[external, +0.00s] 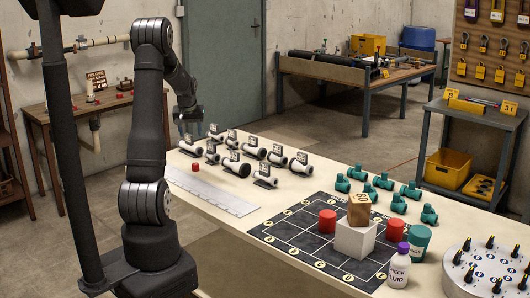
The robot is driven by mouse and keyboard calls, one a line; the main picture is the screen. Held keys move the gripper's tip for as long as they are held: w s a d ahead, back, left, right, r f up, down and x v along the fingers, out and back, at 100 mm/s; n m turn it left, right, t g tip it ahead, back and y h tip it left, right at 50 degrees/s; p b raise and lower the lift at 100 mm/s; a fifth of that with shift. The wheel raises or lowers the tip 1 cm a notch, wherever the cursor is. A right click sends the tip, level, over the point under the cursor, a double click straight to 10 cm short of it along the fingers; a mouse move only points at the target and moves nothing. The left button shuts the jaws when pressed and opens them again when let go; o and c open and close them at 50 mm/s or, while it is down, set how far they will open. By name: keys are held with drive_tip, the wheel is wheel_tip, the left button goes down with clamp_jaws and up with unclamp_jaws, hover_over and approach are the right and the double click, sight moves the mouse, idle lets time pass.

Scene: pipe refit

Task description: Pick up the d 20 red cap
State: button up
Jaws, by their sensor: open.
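A small red cap (195,167) sits on the bench beside a white ruler strip (205,188). Two larger red cylinders stand on the dark grid mat: one on the left (327,221) and one on the right (393,229) of a white block. I cannot read a size marking on any red piece, so I cannot tell from markings which is d 20. My gripper (188,119) is open and small in view, above the far left end of the bench. It is above and apart from the small red cap, and nothing shows between its fingers.
Several white pipe fittings with labels (255,148) stand behind the small cap. Green fittings (383,181) stand further right. A wooden block (359,207) sits on the white block (355,238). A purple-capped bottle (399,270) and a round knob panel (487,269) are at the right.

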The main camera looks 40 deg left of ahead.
hover_over(195, 164)
drive_tip(key=s+d, duration=0.2)
wheel_tip(195, 164, down, 11)
drive_tip(key=shift+r, duration=0.1)
drive_tip(key=shift+w+x, duration=0.1)
drive_tip(key=shift+x, duration=1.3)
drive_tip(key=shift+w+x, duration=0.15)
drive_tip(key=shift+x, duration=1.25)
drive_tip(key=shift+a+r, duration=0.1)
drive_tip(key=c, duration=1)
